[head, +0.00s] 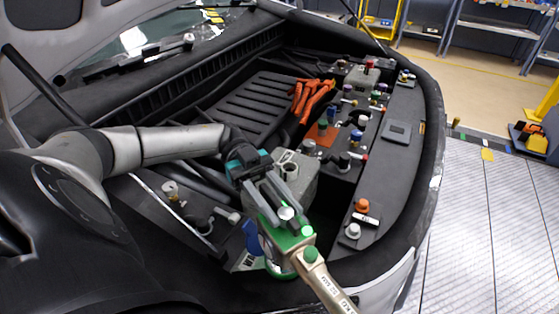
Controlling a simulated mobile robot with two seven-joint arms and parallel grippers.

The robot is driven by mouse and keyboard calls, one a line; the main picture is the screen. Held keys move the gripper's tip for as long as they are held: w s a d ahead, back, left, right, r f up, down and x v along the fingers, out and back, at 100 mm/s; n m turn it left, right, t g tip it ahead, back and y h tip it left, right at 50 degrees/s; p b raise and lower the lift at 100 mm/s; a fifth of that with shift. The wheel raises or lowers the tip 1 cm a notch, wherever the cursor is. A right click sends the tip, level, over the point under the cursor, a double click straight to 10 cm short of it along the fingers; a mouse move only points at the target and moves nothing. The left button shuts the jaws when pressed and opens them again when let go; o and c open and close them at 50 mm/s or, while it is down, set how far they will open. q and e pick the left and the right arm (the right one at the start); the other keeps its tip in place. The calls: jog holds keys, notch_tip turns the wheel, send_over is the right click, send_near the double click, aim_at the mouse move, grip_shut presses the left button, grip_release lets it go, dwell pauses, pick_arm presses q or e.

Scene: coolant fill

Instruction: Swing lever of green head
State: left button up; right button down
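The green head (290,238) sits low in the middle of the head view, at the front of the engine bay. A pale beige handle (322,283) with dark lettering runs from it to the bottom edge, with a green knob near its upper end. A green light shows on the head. My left gripper (287,213) reaches down onto the head, its two grey fingers either side of a small silver round part. I cannot tell whether the fingers grip it. The fingers partly hide the head, and I cannot make out the lever clearly. My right gripper is not in view.
A grey reservoir block (292,180) stands just behind the gripper. Orange cables (312,97) and several coloured caps lie further back. An orange cap (362,205) and a white cap (353,231) stand to the right. The bay's dark rim (435,130) curves around the right side.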

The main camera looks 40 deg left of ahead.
aim_at(262, 184)
pick_arm(q)
jog(key=o, duration=0.3)
jog(key=b+v, duration=0.2)
jog(key=v, duration=0.4)
jog(key=shift+w+a, duration=0.25)
jog(key=shift+a, duration=0.5)
jog(key=shift+r, duration=0.1)
